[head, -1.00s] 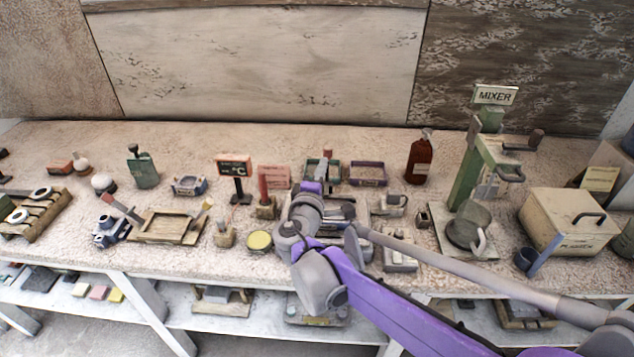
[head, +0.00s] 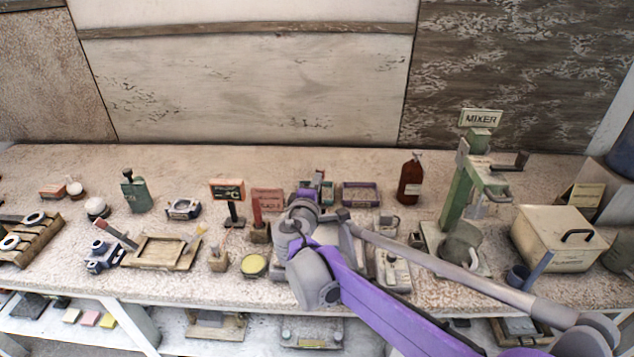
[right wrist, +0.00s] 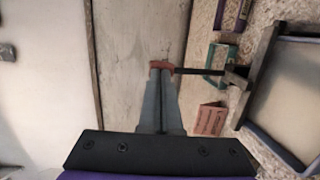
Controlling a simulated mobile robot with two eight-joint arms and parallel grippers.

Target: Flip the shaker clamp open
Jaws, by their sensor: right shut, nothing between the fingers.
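The shaker is the grey framed device (right wrist: 296,85) at the right of the right wrist view. From its edge sticks a dark clamp lever (right wrist: 200,71) with a reddish knob (right wrist: 160,65) at its end. My right gripper (right wrist: 161,68) is shut and empty, with its fingertips at the knob; I cannot tell whether they touch it. In the head view my right gripper (head: 317,182) is mostly hidden by my own wrist, which also covers much of the shaker. My left gripper is not in view.
A green mixer stand (head: 462,185), a brown bottle (head: 411,180) and a cream box (head: 560,238) stand to the right. A purple tray (head: 361,194) lies behind. A red sign (head: 267,200) and a black sign (head: 227,189) stand left of my arm. A wooden tray (head: 160,252) is further left.

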